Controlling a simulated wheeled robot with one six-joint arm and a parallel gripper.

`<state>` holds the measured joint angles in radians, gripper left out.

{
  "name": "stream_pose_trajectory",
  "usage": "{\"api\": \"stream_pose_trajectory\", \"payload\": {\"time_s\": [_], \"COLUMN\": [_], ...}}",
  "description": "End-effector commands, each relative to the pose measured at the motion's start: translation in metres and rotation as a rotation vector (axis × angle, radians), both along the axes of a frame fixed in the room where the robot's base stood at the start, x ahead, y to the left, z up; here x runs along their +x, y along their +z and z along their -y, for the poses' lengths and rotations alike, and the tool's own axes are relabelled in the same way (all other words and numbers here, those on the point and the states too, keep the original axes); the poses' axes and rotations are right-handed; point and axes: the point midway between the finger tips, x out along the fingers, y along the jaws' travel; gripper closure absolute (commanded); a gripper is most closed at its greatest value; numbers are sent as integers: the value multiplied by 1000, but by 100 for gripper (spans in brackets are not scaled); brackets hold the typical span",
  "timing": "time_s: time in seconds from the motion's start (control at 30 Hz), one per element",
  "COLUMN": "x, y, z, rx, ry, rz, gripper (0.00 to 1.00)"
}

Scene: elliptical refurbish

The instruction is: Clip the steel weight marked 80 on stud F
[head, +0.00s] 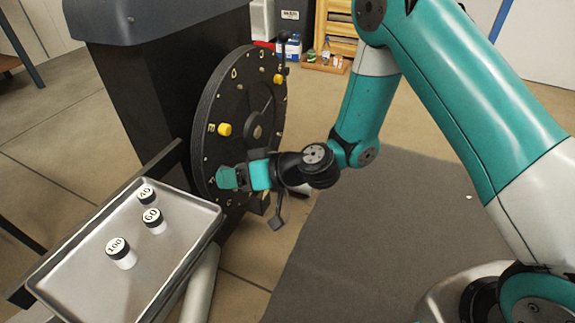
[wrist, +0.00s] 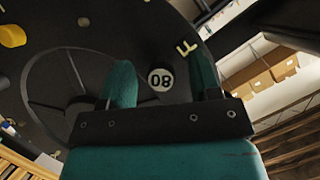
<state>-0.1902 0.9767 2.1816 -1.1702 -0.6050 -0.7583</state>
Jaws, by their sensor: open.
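The steel weight marked 80 (wrist: 160,78) shows in the wrist view, its dark and white face towards the camera, against the black disc. It lies between the two fingers of my gripper (wrist: 162,68), which are open with gaps beside it. The yellow letter F (wrist: 186,47) is on the disc just up and right of the weight. Stud F itself is hidden, so I cannot tell how the weight is seated. In the head view my gripper (head: 230,178) is at the lower front of the disc (head: 246,97), and the 80 weight is not visible there.
A metal tray (head: 180,262) at the lower left holds weights marked 40 (head: 146,196), 60 (head: 154,222) and 100 (head: 121,255). Yellow knobs (head: 224,129) stick out of the disc above my gripper. Open floor lies right of the machine.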

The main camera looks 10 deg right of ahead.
Motion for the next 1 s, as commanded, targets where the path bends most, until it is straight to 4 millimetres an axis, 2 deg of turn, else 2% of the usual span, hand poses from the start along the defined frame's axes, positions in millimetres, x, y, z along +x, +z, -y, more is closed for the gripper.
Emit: {"api": "stream_pose_trajectory", "payload": {"time_s": [0.17,0.6,0.8,1.0], "x": [-12,-57,-66,-70], "y": [13,50,58,57], "z": [27,120,139,144], "rx": [1,3,1,1], "ry": [-7,-8,-3,0], "rz": [-5,-2,-2,1], "gripper": [43,43,43,43]}}
